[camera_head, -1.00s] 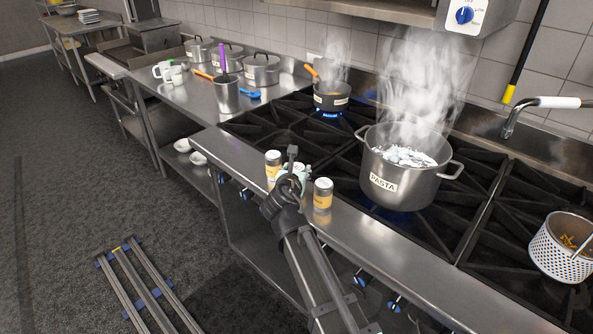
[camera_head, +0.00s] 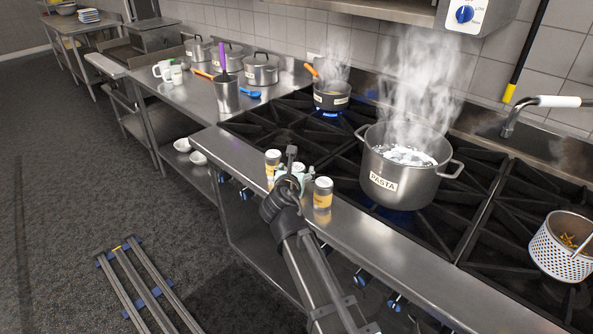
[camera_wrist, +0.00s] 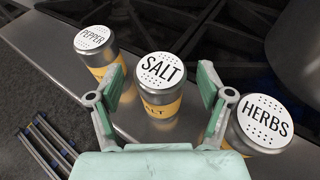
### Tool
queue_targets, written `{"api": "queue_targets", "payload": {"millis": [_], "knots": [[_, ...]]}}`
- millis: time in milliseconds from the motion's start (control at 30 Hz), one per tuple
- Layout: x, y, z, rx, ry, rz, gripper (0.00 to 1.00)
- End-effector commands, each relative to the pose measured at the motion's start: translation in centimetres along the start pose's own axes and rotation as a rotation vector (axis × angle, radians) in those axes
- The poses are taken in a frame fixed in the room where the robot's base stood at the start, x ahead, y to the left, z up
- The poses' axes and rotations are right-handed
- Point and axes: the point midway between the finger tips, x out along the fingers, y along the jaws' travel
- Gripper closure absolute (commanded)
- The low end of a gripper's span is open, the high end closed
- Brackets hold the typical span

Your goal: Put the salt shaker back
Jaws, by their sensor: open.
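The salt shaker (camera_wrist: 160,84), with a white perforated lid marked SALT and a yellow label, stands upright on the steel front ledge of the stove. In the wrist view it is between the pepper shaker (camera_wrist: 97,52) on the left and the herbs shaker (camera_wrist: 262,124) on the right. My gripper (camera_wrist: 160,92) is open, with one pale green finger on each side of the salt shaker. I see no clear contact. In the head view my gripper (camera_head: 290,172) mostly hides the salt shaker; the pepper shaker (camera_head: 272,160) and herbs shaker (camera_head: 323,193) flank it.
A steaming PASTA pot (camera_head: 400,178) stands on the stove, right of the shakers. A smaller steaming pan (camera_head: 331,97) sits on a lit burner behind. A strainer basket (camera_head: 561,247) is at far right. The steel ledge (camera_head: 400,250) is bare right of the herbs shaker.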

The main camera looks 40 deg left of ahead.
Motion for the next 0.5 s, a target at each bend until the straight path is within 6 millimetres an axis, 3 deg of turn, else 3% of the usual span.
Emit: {"api": "queue_targets", "payload": {"millis": [300, 500], "knots": [[-6.4, -0.1, -0.2, 0.0, -0.001, 0.003, 0.21], [-9.3, -0.1, -0.2, -0.001, 0.0, 0.001, 0.21]]}}
